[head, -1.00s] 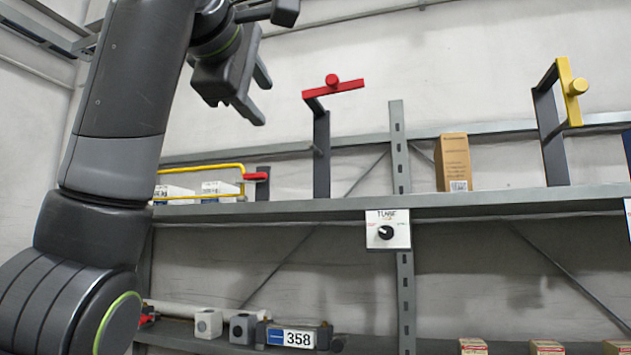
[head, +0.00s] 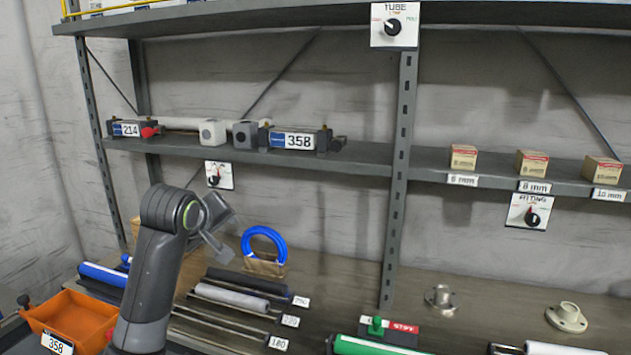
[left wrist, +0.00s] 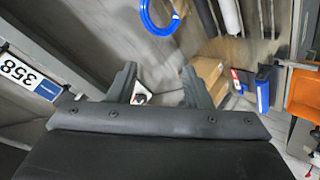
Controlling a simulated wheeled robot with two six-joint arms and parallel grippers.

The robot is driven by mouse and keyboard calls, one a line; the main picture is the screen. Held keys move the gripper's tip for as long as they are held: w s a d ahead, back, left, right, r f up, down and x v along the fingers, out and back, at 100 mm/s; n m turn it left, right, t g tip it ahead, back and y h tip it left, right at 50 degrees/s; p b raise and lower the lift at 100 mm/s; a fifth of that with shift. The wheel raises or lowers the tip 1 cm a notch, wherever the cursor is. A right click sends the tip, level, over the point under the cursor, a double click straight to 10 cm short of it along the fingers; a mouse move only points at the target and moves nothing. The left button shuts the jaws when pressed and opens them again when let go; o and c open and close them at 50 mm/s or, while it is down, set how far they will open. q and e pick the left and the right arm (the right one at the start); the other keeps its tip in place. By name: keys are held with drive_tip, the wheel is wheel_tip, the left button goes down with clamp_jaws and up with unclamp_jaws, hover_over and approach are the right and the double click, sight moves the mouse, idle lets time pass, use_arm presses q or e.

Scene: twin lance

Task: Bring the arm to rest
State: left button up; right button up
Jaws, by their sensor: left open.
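My left arm rises from the bottom left in the head view, and its gripper (head: 222,236) is over the lower bench, in front of the wall. In the left wrist view its two fingers (left wrist: 160,88) are spread apart with nothing held between them. A cardboard box (left wrist: 208,72) shows behind one finger in that view, apart from it as far as I can tell. My right gripper is in neither view.
An orange bin (head: 72,318) labelled 358 stands left of my arm. Rolls (head: 233,298), a blue ring (head: 264,245), a green tube (head: 370,346) and metal fittings (head: 568,316) lie on the bench. The shelf (head: 350,160) above holds a unit marked 358 (head: 295,140) and small boxes (head: 532,162).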

use_arm(q)
drive_tip(key=s+a+f+m+g, duration=0.1)
drive_tip(key=s+a+f, duration=0.1)
drive_tip(key=s+f, duration=0.55)
drive_tip(key=s+a+f+m+g+y, duration=0.1)
drive_tip(key=s+a+f, duration=0.3)
drive_tip(key=f, duration=0.6)
drive_tip(key=s+a+f+m+g, duration=0.1)
drive_tip(key=s+f+m+g, duration=0.1)
drive_tip(key=s+f, duration=0.6)
drive_tip(key=s+a+f+m+g+y, duration=0.15)
drive_tip(key=s+f, duration=0.35)
drive_tip(key=s, duration=0.8)
drive_tip(key=s+a+f+m+g, duration=0.2)
drive_tip(key=s+f, duration=0.3)
drive_tip(key=s, duration=0.8)
wheel_tip(320, 180, down, 24)
drive_tip(key=a, duration=0.2)
drive_tip(key=s+d+f+g, duration=0.1)
drive_tip(key=s+f+g, duration=0.1)
drive_tip(key=s+f, duration=1.3)
drive_tip(key=shift+s+d+f+h, duration=0.15)
drive_tip(key=shift+d+f+h, duration=0.2)
drive_tip(key=shift+f, duration=0.25)
drive_tip(key=shift+c, duration=1)
